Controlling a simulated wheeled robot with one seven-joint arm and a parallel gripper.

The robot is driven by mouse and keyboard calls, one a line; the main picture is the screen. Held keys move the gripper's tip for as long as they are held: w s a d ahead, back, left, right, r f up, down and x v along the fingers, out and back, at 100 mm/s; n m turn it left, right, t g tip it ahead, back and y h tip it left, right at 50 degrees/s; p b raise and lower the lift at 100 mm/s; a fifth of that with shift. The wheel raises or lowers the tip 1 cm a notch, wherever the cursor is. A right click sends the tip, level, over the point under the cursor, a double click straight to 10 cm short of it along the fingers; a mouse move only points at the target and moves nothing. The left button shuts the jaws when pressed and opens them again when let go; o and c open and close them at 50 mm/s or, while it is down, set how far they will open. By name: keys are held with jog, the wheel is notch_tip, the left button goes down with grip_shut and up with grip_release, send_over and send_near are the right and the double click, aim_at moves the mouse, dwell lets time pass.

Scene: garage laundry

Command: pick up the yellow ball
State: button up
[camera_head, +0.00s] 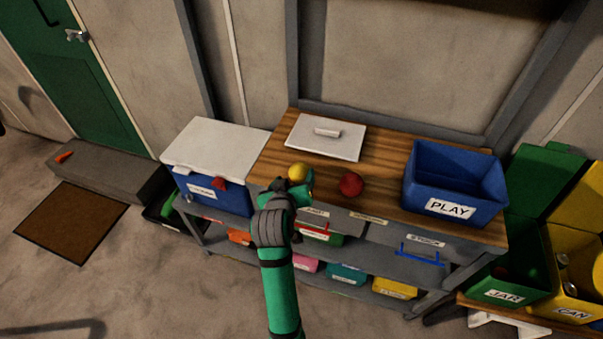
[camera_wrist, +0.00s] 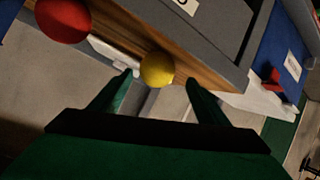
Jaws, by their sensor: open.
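The yellow ball (camera_head: 298,172) rests on the wooden top of the workbench, near its left front part. In the wrist view the yellow ball (camera_wrist: 157,70) lies ahead of my gripper, between the lines of its two fingers. My gripper (camera_head: 300,187) is at the bench's front edge, just in front of the ball, and partly hides the area around it. In the wrist view my gripper (camera_wrist: 160,82) has its green fingers spread apart with nothing held. Whether the fingertips reach beside the ball is hard to tell.
A red ball (camera_head: 351,184) sits to the right of the yellow one, also in the wrist view (camera_wrist: 62,18). A blue PLAY bin (camera_head: 455,185) stands farther right. A white lid (camera_head: 325,138) lies behind the balls. A blue cooler with a white top (camera_head: 215,148) stands left.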

aim_at(297, 175)
jog(key=x, duration=0.3)
jog(key=shift+w+d, duration=0.15)
jog(key=shift+d, duration=0.2)
jog(key=shift+w+f, duration=0.1)
jog(key=shift+w, duration=0.15)
jog(key=shift+s+d, duration=0.1)
jog(key=shift+d, duration=0.05)
jog(key=c, duration=0.8)
jog(key=shift+s+a, duration=0.1)
jog(key=shift+a, duration=0.35)
jog(key=c, duration=0.3)
jog(key=shift+d, duration=0.15)
